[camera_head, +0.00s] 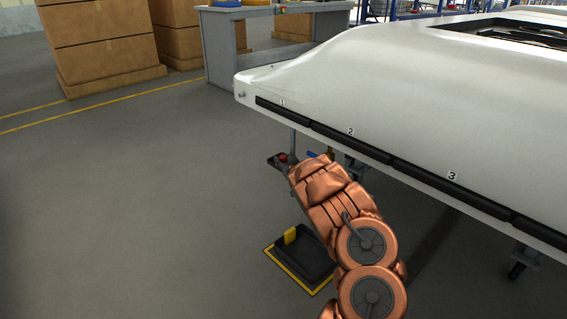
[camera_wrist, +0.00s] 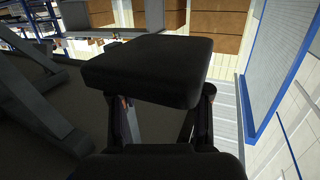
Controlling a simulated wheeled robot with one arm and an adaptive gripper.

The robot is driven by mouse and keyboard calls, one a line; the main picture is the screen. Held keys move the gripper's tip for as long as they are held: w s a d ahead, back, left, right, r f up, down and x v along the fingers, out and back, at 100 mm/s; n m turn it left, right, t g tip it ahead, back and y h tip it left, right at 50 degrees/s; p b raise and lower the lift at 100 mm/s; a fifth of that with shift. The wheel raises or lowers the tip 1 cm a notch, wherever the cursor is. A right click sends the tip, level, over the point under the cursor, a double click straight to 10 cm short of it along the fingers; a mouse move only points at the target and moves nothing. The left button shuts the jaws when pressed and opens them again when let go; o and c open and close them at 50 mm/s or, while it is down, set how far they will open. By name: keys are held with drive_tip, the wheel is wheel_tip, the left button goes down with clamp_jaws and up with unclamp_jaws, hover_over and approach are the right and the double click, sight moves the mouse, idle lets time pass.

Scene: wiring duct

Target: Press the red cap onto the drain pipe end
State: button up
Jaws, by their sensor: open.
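My gripper (camera_wrist: 150,72) fills the middle of the wrist view as black parts with linkages on both sides. I cannot make out the drain pipe end for certain. A small stub (camera_head: 241,96) sits at the white body's left corner.
The large white body (camera_head: 400,85) has black strips numbered 1, 2 and 3 along its edge. A blue piece (camera_head: 312,154) shows by the arm. Boxes (camera_head: 100,40) and a workbench (camera_head: 245,50) stand behind. The left floor is clear.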

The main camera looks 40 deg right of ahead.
drive_tip(key=shift+w+d, duration=0.25)
drive_tip(key=shift+w, duration=0.3)
drive_tip(key=c, duration=0.6)
